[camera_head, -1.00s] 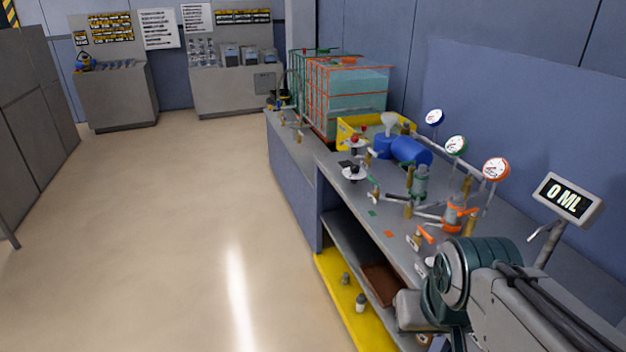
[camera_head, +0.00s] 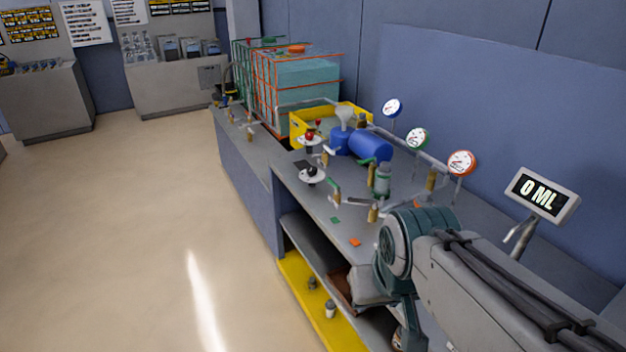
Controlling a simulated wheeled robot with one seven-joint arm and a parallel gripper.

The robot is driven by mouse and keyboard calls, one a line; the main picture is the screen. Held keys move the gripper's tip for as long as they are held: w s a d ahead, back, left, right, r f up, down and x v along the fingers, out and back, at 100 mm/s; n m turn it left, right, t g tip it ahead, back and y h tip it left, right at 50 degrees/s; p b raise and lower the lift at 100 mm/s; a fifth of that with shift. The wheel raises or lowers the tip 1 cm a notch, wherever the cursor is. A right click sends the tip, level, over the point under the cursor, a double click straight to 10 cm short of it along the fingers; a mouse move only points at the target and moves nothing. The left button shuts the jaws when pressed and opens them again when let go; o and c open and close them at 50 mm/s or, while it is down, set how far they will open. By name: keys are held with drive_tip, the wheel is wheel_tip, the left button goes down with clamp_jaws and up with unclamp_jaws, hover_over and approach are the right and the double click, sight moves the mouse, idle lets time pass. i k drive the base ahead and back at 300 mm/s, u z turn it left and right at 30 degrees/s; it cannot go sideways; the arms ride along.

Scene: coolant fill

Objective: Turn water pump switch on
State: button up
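Two small switch-like knobs on pale round bases stand on the grey workbench (camera_head: 300,222). The nearer one has a black top (camera_head: 312,174); the farther one has a red top (camera_head: 310,138). No label is readable, so I cannot tell which is the water pump switch. A blue pump-like cylinder (camera_head: 371,146) lies just right of them. My arm comes in from the lower right and bends down at the bench's front edge, well short of both knobs. My gripper does not show clearly; it is hidden or below the frame.
Pipes and valves run along the bench below blue, green and red gauges (camera_head: 461,163). A display (camera_head: 542,194) reads 0 ML at the right. A yellow bin (camera_head: 300,122) and liquid tanks (camera_head: 292,88) stand at the back. The floor (camera_head: 130,220) at left is clear.

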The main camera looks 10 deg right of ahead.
sight(312, 171)
drive_tip(key=u, duration=0.5)
drive_tip(key=i, duration=0.6)
drive_tip(key=u, duration=0.7)
drive_tip(key=i, duration=1.15)
drive_tip(key=z, duration=0.75)
drive_tip(key=i, duration=0.75)
drive_tip(key=z, duration=0.75)
